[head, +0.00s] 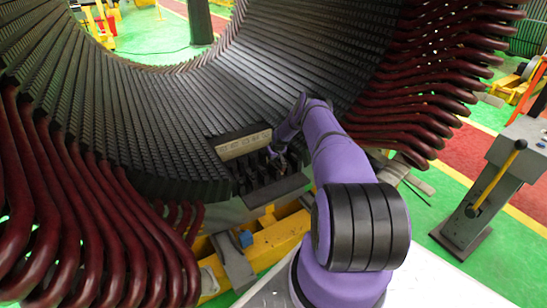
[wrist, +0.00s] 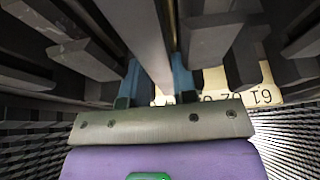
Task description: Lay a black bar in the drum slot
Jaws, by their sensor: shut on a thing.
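The big drum (head: 120,120) fills the head view, its inner wall lined with dark ridges and narrow slots. My purple arm reaches to its lower inner side, and my gripper (head: 277,150) is by a dark rack (head: 275,187) of short black pieces. In the wrist view, the blue fingers of my gripper (wrist: 156,80) stand on both sides of a long black bar (wrist: 150,35) and are shut on it. The bar's far end runs out of the picture. Other dark bars (wrist: 215,38) lie close on both sides. I cannot tell which slot is free.
A pale strip (head: 243,146) lies behind the rack; its printed numbers show in the wrist view (wrist: 238,97). Dark red coil ends (head: 90,215) bulge at the lower left and right. A yellow beam (head: 262,245) runs below. A grey stand (head: 490,190) with a yellow lever is at right.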

